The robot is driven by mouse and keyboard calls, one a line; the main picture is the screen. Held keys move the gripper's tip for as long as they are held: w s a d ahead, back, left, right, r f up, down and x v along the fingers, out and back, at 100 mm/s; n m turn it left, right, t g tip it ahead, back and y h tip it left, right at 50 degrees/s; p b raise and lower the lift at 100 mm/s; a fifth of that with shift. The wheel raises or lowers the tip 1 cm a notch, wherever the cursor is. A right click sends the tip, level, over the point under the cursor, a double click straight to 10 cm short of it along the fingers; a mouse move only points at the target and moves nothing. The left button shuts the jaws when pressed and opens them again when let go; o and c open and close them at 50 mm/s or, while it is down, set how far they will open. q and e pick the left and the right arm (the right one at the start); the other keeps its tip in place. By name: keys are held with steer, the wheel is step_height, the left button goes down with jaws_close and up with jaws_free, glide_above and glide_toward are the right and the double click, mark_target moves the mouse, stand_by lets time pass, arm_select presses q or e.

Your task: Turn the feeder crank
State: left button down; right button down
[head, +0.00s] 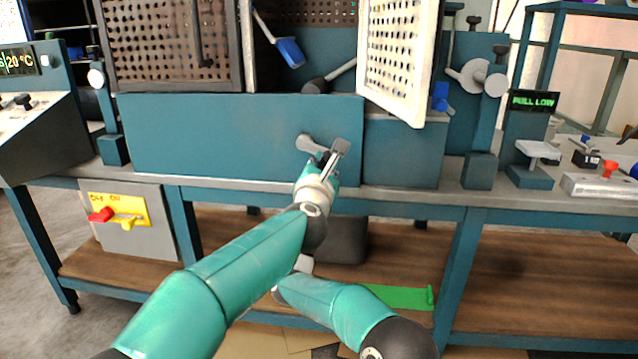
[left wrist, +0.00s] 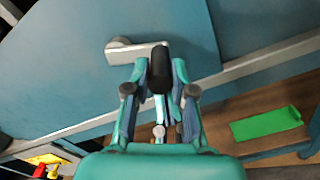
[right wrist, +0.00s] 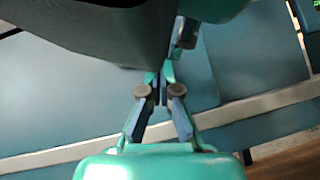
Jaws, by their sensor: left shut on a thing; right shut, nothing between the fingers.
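The feeder crank (head: 308,143) is a short grey arm on the front of the blue feeder housing. It also shows in the left wrist view (left wrist: 130,52), with a dark handle (left wrist: 160,66) standing out from its right end. My left gripper (head: 325,164) is at that handle, its fingers shut around it. In the head view the gripper covers part of the handle. My right gripper (right wrist: 163,80) is shut and empty, close in front of the blue housing. In the head view it is hidden behind my left arm.
The bench edge (head: 400,195) runs below the housing. A perforated white door (head: 397,60) stands open above it. A red and yellow switch panel (head: 119,210) is at lower left. A green tray (head: 400,296) lies on the lower shelf. My arms overlap closely.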

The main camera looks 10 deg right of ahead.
arm_select(q)
steer(key=shift+a, duration=0.1)
steer(key=shift+w+f, duration=0.15)
arm_select(e)
steer(key=shift+d+r+n+t+y, duration=0.4)
steer(key=shift+r+n+y, duration=0.2)
steer(key=shift+r+n, duration=0.1)
arm_select(q)
steer(key=c, duration=1)
jaws_free()
steer(key=shift+f, duration=0.25)
steer(key=shift+o, duration=0.2)
